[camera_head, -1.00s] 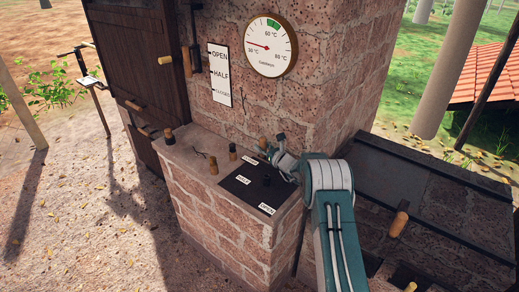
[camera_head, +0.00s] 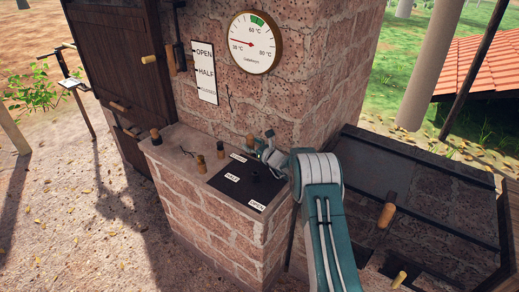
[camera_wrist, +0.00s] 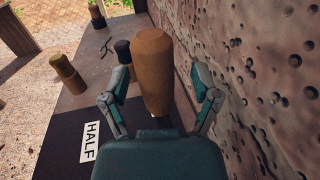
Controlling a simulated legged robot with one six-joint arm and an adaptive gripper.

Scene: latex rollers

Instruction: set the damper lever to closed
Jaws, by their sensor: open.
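The damper lever shows as an upright wooden handle (camera_head: 250,141) at the back of a dark plate (camera_head: 225,188) on the brick ledge, near the wall. The plate carries white labels: HALF (camera_head: 232,177), OPEN (camera_head: 257,206) at the front, and a small far one by the handle. My gripper (camera_head: 267,145) is at the handle, close to the wall. In the wrist view the handle (camera_wrist: 155,65) stands between my two spread fingers (camera_wrist: 160,85), with a visible gap on each side. The HALF label (camera_wrist: 90,142) lies lower left.
Several short wooden-handled knobs (camera_head: 201,164) stand on the ledge left of the plate. The brick wall (camera_wrist: 270,90) is close on my gripper's right. A wall sign (camera_head: 204,72) reads OPEN, HALF, CLOSED, below left of a round gauge (camera_head: 254,43).

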